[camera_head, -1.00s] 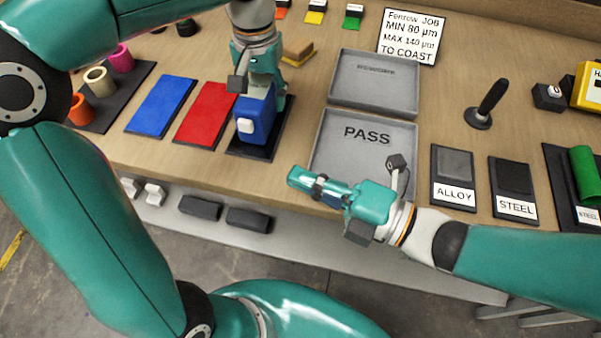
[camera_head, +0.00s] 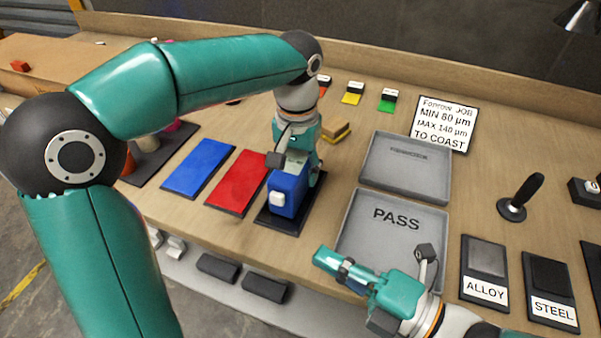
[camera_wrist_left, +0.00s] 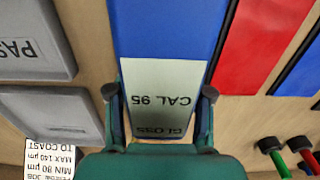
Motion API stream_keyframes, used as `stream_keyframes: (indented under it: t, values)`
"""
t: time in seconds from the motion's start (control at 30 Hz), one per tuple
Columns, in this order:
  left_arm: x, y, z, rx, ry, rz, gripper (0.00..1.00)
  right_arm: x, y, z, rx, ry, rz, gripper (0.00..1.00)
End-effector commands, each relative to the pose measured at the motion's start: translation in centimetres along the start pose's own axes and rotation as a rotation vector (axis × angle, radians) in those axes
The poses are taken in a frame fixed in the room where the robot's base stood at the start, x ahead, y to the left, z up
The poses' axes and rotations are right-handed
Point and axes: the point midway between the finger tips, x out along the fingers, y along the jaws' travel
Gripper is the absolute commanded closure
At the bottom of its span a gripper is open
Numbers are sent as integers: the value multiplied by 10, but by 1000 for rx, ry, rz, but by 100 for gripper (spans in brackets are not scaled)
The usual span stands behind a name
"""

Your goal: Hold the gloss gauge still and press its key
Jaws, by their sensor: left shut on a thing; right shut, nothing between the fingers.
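The gloss gauge (camera_head: 286,192) is a blue block with a white key (camera_head: 278,198) on its front face. It stands on a dark panel (camera_head: 262,216) on the bench. My left gripper (camera_head: 300,165) is shut on the gauge from above and behind. In the left wrist view the gauge's pale label (camera_wrist_left: 158,95) reads GLOSS, CAL 95, between the two fingers. My right gripper (camera_head: 335,264) is shut and empty, over the front edge of the PASS tray, to the right of the gauge and apart from it.
A red panel (camera_head: 236,180) and a blue panel (camera_head: 198,166) lie left of the gauge. The PASS tray (camera_head: 440,235) and REWORK tray (camera_head: 440,182) lie to the right. A black-handled tool (camera_head: 522,196) stands further right, near the ALLOY (camera_head: 487,262) and STEEL (camera_head: 552,280) plates.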

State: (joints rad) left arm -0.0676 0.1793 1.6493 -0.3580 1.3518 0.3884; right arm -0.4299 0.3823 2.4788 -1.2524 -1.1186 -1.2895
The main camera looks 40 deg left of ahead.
Motion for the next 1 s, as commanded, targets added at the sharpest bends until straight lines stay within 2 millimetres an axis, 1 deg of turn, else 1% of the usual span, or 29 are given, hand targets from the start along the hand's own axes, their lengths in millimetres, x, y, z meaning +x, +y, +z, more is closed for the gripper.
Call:
stream_keyframes:
  t: [0.1,0.13,0.2,0.3,0.6,0.73,0.87,1.0]
  values:
    - [2,0,0,0,-2,-2,96,0,0,0,0,0,0,100]
    - [2,0,0,0,-3,-2,45,0,0,0,0,0,0,100]
    - [1,0,0,0,-2,-2,34,0,0,0,0,0,0,100]
    - [1,0,0,0,-2,-1,19,0,0,0,0,0,0,100]
    - [0,0,0,0,0,0,19,0,0,0,0,0,0,100]
    - [-7,0,0,0,1,0,19,0,0,0,0,0,0,100]
    - [-23,0,-1,0,4,1,19,0,0,0,0,0,0,100]
    - [-50,1,-2,1,5,1,19,0,0,0,0,0,0,100]
